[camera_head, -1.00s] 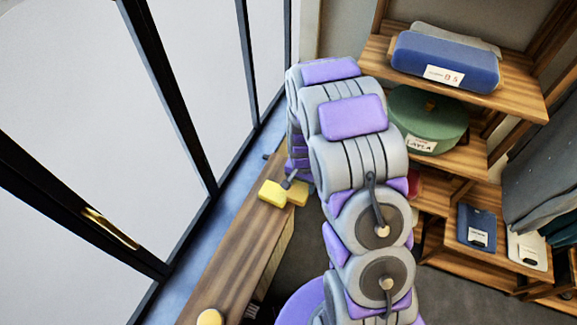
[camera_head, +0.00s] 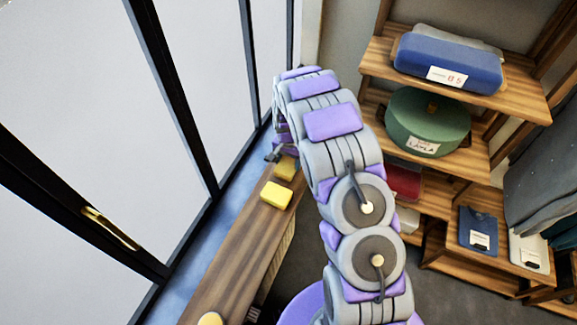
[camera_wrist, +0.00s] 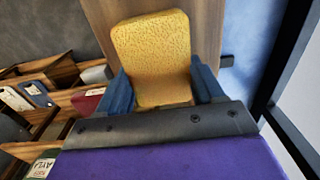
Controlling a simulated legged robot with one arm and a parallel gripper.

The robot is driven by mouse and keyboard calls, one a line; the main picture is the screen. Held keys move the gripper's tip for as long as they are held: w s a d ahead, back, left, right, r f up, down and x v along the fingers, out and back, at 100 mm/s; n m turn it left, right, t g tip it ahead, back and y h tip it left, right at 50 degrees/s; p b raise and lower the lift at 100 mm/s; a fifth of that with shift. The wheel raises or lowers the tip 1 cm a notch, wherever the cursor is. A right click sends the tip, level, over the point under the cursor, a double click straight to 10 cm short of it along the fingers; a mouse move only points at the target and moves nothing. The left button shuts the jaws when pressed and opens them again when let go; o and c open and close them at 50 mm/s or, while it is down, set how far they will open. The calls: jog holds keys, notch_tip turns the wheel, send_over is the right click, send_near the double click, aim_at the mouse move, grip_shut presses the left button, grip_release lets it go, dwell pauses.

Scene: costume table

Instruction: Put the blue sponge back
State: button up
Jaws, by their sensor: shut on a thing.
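My gripper (camera_wrist: 161,88) is shut on a yellow sponge (camera_wrist: 152,50), which stands out between its two blue fingers in the wrist view. In the head view this sponge (camera_head: 285,168) shows by the end of my arm, over the far part of the wooden bench, and my gripper is mostly hidden behind the arm. Another yellow sponge (camera_head: 276,195) lies on the bench just nearer. I make out no blue sponge in either view.
The narrow wooden bench (camera_head: 235,250) runs along tall windows on the left. Another yellow thing (camera_head: 210,319) is cut off at its near end. Shelves on the right hold a blue case (camera_head: 447,62), a green round box (camera_head: 426,118) and a red item (camera_head: 403,182).

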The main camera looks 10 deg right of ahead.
aim_at(289, 162)
notch_tip(289, 162, down, 3)
jog(key=shift+d, duration=0.35)
jog(key=o, duration=1.1)
jog(key=shift+a, duration=0.2)
jog(key=shift+r, duration=0.1)
